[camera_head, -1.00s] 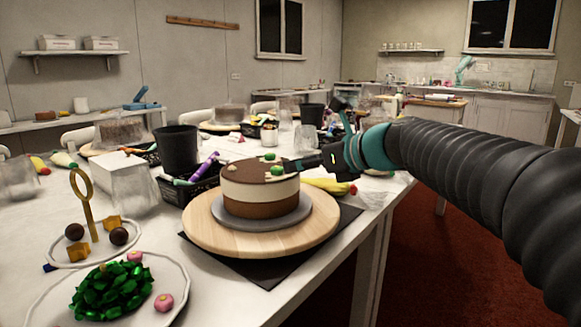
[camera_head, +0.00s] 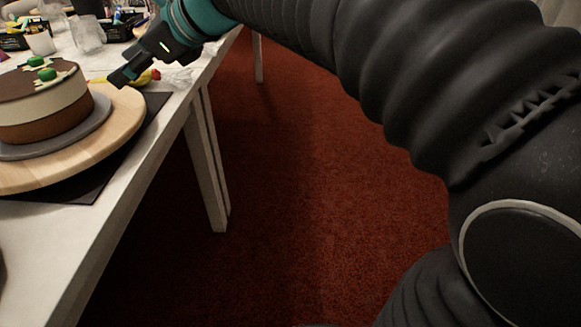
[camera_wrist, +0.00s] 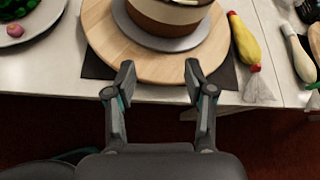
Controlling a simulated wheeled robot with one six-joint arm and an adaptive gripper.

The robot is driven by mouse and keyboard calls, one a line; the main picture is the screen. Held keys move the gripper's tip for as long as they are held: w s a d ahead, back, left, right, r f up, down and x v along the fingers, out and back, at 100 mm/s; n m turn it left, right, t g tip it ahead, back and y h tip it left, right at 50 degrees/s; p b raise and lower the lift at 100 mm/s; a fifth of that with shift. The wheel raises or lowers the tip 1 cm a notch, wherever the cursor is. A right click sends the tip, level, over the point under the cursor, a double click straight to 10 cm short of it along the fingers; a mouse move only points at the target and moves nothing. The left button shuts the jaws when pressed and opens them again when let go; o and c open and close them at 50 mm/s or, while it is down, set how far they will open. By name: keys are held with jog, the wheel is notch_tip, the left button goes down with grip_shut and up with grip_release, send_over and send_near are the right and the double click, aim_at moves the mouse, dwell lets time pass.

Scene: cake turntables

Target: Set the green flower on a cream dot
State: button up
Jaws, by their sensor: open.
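The cake (camera_head: 42,103) has a brown top, a cream band and a brown base, and stands on a grey disc on a wooden turntable (camera_head: 118,122). Two green pieces, likely the flowers, sit on its top: one green flower (camera_head: 47,74) and another (camera_head: 36,61), with cream patches around them. Whether they rest on dots is too small to tell. My gripper (camera_head: 121,80) is beside the cake to the right, apart from it. In the wrist view my gripper (camera_wrist: 160,75) is open and empty over the turntable's edge; the cake's top is cut off there.
A yellow piping bag (camera_wrist: 244,42) and a white one (camera_wrist: 298,52) lie right of the turntable. A plate (camera_wrist: 36,22) with green pieces and a pink piece is at the left. The table's front edge is close; red floor lies beyond.

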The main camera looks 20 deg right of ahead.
jog(key=s+d+f+n+h, duration=1)
jog(key=s+d+f+n, duration=1)
jog(key=f, duration=0.3)
jog(key=shift+s+d+n+h, duration=0.3)
jog(key=shift+s+d+h, duration=0.1)
jog(key=shift+s+d, duration=0.45)
